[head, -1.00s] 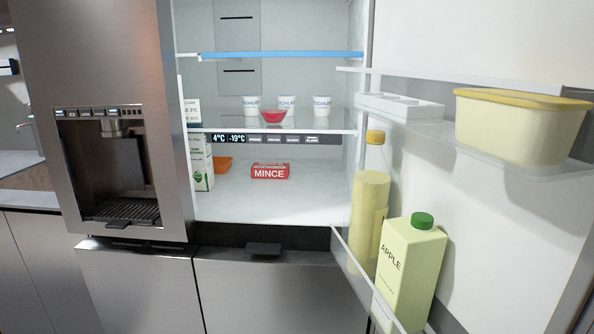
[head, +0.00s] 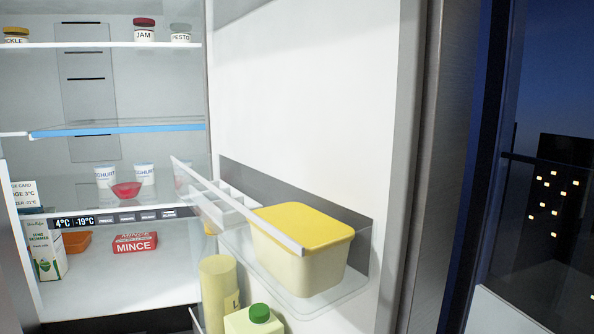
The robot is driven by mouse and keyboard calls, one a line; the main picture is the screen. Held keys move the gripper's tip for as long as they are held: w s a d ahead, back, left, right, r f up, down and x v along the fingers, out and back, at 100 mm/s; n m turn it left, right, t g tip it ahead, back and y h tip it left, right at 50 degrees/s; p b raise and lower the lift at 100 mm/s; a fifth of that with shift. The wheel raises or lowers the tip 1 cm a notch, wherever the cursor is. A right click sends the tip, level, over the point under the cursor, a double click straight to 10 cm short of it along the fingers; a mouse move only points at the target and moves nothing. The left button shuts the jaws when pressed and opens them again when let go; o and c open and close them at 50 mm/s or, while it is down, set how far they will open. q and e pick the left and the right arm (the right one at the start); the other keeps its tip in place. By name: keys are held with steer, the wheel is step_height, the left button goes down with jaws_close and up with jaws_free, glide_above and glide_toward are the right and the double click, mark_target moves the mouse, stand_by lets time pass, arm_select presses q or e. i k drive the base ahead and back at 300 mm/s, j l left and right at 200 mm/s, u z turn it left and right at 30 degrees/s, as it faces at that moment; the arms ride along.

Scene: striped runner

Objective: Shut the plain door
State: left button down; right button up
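The plain door (head: 310,90) of the fridge stands wide open on the right, with its white inner side facing me. Its grey metal free edge (head: 430,170) runs down the right of the view. A clear door shelf (head: 330,300) holds a cream tub with a yellow lid (head: 300,255) and a white egg tray (head: 225,205). Below are a pale yellow bottle (head: 218,290) and a carton with a green cap (head: 255,322), cut off by the lower edge. Neither of my grippers is in view.
The open fridge interior (head: 120,275) on the left holds a red mince pack (head: 135,243), a milk carton (head: 45,250), yoghurt pots and jars. A dark window (head: 550,110) with city lights lies beyond the door's edge.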

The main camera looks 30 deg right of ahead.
mark_target(358, 113)
steer(key=l+u, duration=0.25)
steer(key=l, duration=0.45)
steer(key=l+u, duration=0.25)
steer(key=l, duration=0.45)
steer(key=k+l+u, duration=0.25)
steer(key=l, duration=0.45)
steer(key=i+j+z, duration=0.1)
steer(key=j, duration=0.3)
steer(key=i+j+z, duration=0.15)
steer(key=j, duration=0.3)
steer(key=i+j+z, duration=0.1)
steer(key=j, duration=0.3)
steer(key=j+z, duration=0.15)
steer(key=j, duration=0.3)
steer(key=l+u, duration=0.1)
steer(key=l, duration=0.35)
steer(key=k+l+u, duration=0.15)
steer(key=l, duration=0.25)
steer(key=l+u, duration=0.1)
steer(key=l, duration=0.35)
steer(key=k+l+u, duration=0.15)
steer(key=l, duration=0.25)
